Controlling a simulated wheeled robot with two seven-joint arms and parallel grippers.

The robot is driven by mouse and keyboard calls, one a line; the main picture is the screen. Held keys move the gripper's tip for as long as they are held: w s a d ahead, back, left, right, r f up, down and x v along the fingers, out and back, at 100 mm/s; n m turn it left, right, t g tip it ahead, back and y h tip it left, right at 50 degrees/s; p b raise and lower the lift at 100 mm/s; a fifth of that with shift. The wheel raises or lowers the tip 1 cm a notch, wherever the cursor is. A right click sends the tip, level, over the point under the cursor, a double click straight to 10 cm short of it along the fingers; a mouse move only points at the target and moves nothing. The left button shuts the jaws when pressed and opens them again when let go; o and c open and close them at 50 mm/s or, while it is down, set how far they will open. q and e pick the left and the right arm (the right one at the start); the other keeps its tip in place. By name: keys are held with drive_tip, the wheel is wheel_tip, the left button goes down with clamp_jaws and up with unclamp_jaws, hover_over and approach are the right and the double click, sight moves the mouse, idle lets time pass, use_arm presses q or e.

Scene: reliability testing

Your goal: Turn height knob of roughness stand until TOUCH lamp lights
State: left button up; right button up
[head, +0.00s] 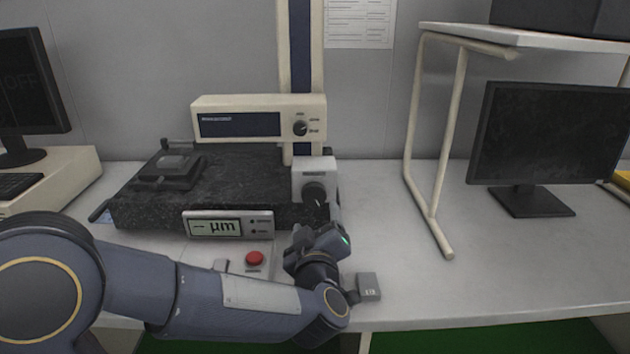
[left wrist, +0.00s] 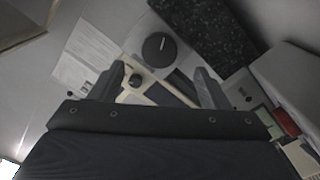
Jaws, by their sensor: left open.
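The roughness stand has a dark granite base (head: 240,180) and an upright column (head: 302,60). Its black height knob (head: 314,193) sits on the front of a light grey block (head: 315,172) at the column's foot. The knob also shows in the left wrist view (left wrist: 159,47), ahead of and between the fingertips. My left gripper (head: 320,223) is open and empty, just below and in front of the knob; its fingers are hard to make out in the head view. The display unit (head: 228,225) reads "-- µm"; its small indicators look dark and their labels are unreadable.
A cream drive unit (head: 258,117) with a small selector knob (head: 300,128) is mounted on the column. A red button (head: 255,258) lies near my left forearm. A small grey box (head: 368,287) is right of my wrist. The bench right of the stand is clear up to the shelf leg (head: 432,215).

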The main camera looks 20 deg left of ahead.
sight(315, 198)
use_arm(q)
drive_tip(key=x, duration=0.8)
drive_tip(key=shift+a+b, duration=0.15)
drive_tip(key=shift+b, duration=0.25)
drive_tip(key=shift+r, duration=0.1)
drive_tip(key=c, duration=1)
